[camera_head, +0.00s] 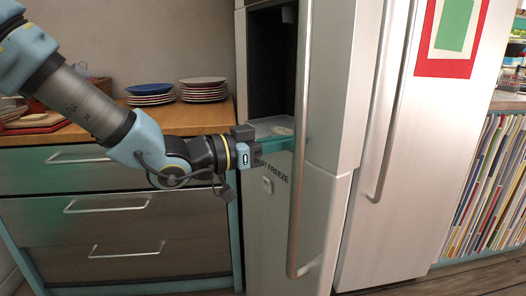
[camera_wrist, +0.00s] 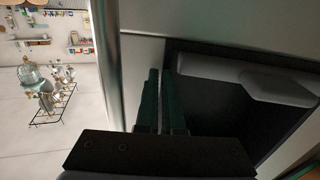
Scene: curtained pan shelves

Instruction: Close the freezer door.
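The freezer door (camera_head: 338,100) is the left door of the steel fridge in the head view, with a long vertical handle (camera_head: 301,170). It looks ajar, standing forward of the right door. A dark dispenser recess (camera_head: 268,60) is in its front, also visible in the wrist view (camera_wrist: 212,105). My gripper (camera_head: 288,143) is in front of the door just below the recess, its teal fingers reaching to the handle. In the wrist view the fingers (camera_wrist: 160,85) lie close together and look shut, with nothing seen between them. Whether they touch the door is unclear.
The right fridge door (camera_head: 430,150) has its own handle (camera_head: 390,110). A drawer cabinet (camera_head: 120,215) stands to the left, with plate stacks (camera_head: 204,88) on its wooden top. A magazine shelf (camera_head: 495,185) is at the right. Open floor (camera_wrist: 70,145) shows in the wrist view's left.

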